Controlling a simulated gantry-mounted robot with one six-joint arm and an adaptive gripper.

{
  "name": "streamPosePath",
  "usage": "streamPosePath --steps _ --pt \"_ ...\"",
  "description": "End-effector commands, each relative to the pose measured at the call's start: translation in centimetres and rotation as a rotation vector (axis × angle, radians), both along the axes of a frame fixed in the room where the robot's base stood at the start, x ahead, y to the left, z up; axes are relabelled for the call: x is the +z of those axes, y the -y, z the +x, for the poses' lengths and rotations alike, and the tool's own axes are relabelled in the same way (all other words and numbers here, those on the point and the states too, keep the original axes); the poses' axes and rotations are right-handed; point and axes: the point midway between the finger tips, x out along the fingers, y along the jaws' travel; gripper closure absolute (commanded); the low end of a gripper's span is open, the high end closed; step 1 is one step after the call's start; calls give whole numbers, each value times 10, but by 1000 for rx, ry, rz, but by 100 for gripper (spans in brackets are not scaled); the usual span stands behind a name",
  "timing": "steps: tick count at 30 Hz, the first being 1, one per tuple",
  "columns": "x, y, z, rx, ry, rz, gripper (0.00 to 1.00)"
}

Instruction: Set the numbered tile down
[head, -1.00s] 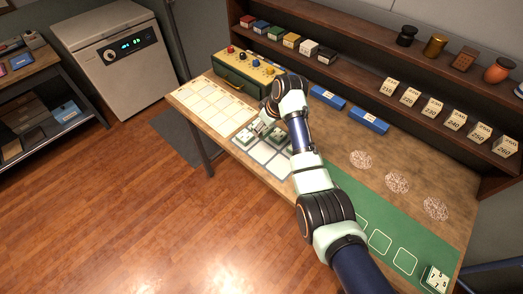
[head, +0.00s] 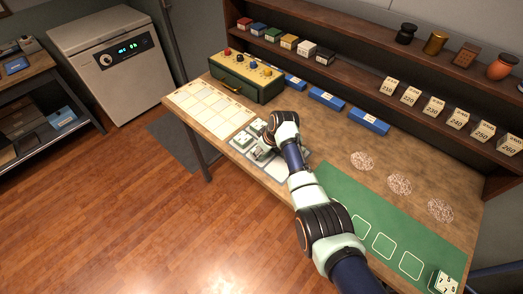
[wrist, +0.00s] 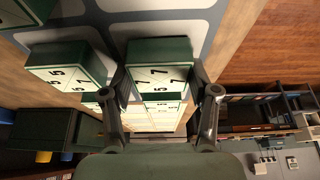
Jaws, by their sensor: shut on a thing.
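My gripper (wrist: 162,100) is shut on a green and white numbered tile (wrist: 160,68) in the wrist view, one finger on each side of it. Its white face carries dark digits. A second numbered tile (wrist: 68,66) is beside it on the left, on the grey mat with pale squares (wrist: 113,30). Whether the held tile touches the mat cannot be told. In the head view my gripper (head: 258,155) is low over the left part of the mat (head: 270,170), and the arm hides much of it. A green and white tile (head: 242,140) shows beside it.
A cream grid board (head: 205,105) lies at the table's left end, with a green and yellow box (head: 247,78) behind. Blue blocks (head: 327,99) line the back. A green mat (head: 385,225) with outlined squares and another tile (head: 444,282) is at right. Shelves stand behind.

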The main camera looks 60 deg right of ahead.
Motion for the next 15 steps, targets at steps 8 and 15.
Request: streamPosePath --steps 8,15 --pt "-3 0 0 0 -1 0 19" --pt "-3 0 0 0 -1 0 15"
